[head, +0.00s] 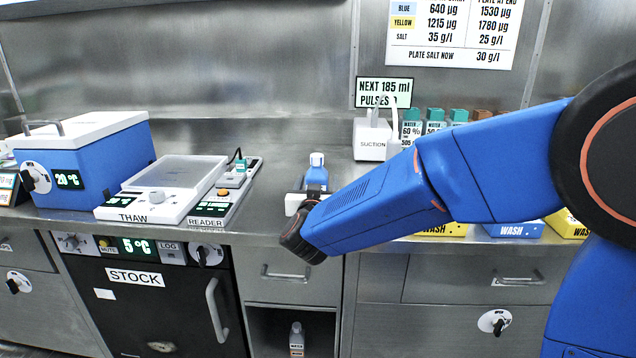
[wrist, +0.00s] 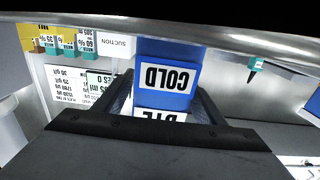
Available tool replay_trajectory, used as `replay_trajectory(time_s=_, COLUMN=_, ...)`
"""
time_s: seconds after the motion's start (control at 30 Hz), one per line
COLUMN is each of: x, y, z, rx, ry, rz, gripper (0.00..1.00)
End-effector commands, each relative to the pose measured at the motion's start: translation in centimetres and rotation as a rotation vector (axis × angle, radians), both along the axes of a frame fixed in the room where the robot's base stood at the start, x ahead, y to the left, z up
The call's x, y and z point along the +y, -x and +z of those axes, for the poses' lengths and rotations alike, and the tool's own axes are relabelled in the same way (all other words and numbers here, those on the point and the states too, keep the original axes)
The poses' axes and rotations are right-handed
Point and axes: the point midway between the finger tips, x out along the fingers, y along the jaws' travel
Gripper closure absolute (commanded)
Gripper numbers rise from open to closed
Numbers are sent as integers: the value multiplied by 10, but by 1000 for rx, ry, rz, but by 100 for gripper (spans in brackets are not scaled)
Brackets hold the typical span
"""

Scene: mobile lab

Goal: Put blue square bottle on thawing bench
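The blue square bottle (head: 316,172) has a white cap and stands on the steel counter behind my gripper in the head view; its lower part is hidden. In the wrist view the bottle (wrist: 167,75) appears upside down, with white labels reading COLD and DYE. My gripper (wrist: 165,95) has a dark finger on each side of the bottle, with no clear gap visible. I cannot tell whether the fingers press on it. The thawing bench (head: 148,207), a white unit marked THAW with a clear-covered tray and knob, sits on the counter to the left.
The reader (head: 207,222) stands between the thawing bench and the bottle. A blue box showing 20 °C (head: 70,180) is at far left. The suction unit (head: 372,140) and several colour-capped bottles stand at the right. The counter's front edge runs just below my gripper.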

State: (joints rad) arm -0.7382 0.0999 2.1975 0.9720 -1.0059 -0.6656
Motion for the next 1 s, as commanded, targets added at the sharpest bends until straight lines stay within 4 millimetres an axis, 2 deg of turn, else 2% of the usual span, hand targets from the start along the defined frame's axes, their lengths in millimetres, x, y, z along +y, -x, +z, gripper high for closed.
replay_trajectory(time_s=0.3, x=0, y=0, z=3, rx=0, ry=0, rz=0, gripper=37)
replay_trajectory(time_s=0.37, x=1, y=5, z=2, rx=0, ry=0, rz=1, gripper=37)
replay_trajectory(time_s=0.47, x=1, y=19, z=3, rx=0, ry=-1, rz=2, gripper=37)
replay_trajectory(time_s=0.8, x=4, y=83, z=3, rx=0, ry=-1, rz=4, gripper=37)
replay_trajectory(time_s=1.0, x=4, y=108, z=3, rx=0, ry=-1, rz=2, gripper=37)
